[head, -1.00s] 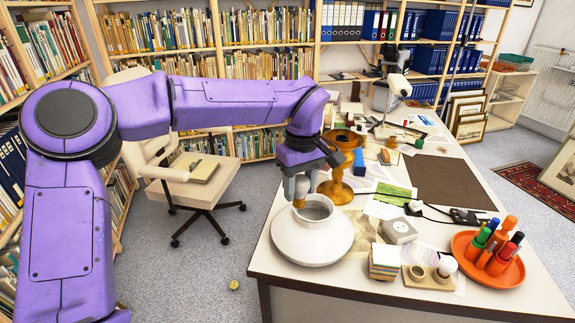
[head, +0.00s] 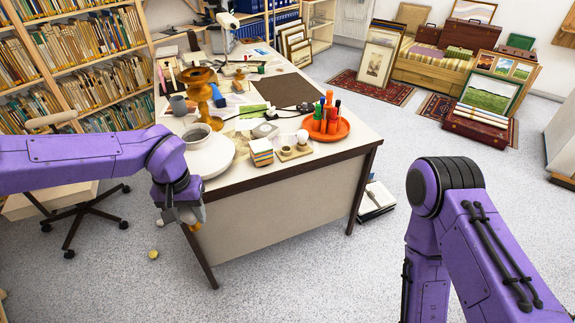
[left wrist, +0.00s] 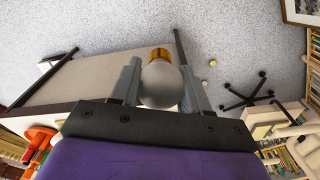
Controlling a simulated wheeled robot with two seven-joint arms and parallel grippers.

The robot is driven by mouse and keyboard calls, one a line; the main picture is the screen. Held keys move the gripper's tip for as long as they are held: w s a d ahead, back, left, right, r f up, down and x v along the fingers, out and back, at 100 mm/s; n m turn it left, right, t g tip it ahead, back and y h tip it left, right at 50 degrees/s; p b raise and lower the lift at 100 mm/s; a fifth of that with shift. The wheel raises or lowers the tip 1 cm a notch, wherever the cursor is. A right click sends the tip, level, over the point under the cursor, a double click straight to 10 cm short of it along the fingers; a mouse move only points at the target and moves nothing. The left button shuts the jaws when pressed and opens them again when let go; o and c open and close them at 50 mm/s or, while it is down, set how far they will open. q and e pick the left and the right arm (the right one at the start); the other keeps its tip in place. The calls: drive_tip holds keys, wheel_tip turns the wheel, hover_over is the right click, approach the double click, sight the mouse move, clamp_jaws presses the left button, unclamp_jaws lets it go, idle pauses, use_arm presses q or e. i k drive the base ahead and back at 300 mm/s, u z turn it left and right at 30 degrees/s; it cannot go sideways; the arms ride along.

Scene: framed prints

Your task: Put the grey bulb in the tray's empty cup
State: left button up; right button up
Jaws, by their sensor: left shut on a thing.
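My left gripper (head: 190,222) is shut on the grey bulb (left wrist: 160,84), which has a brass-coloured base. The bulb hangs beside the desk's near left corner, clear of the desk; its base (head: 195,228) shows under the fingers in the head view. In the left wrist view the bulb sits between both fingers of the left gripper (left wrist: 160,88). The small beige tray (head: 295,155) lies on the desk near its front edge, right of the gripper. Its left cup (head: 285,151) looks empty, and a white bulb (head: 302,137) stands at its right cup. My right gripper is out of view.
A wide white pot (head: 205,150) stands between my left gripper and the tray. The desk's front edge (head: 300,162) is close.

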sight(286, 153)
drive_tip(key=z, duration=0.7)
drive_tip(key=i, duration=1.4)
drive_tip(key=u, duration=0.6)
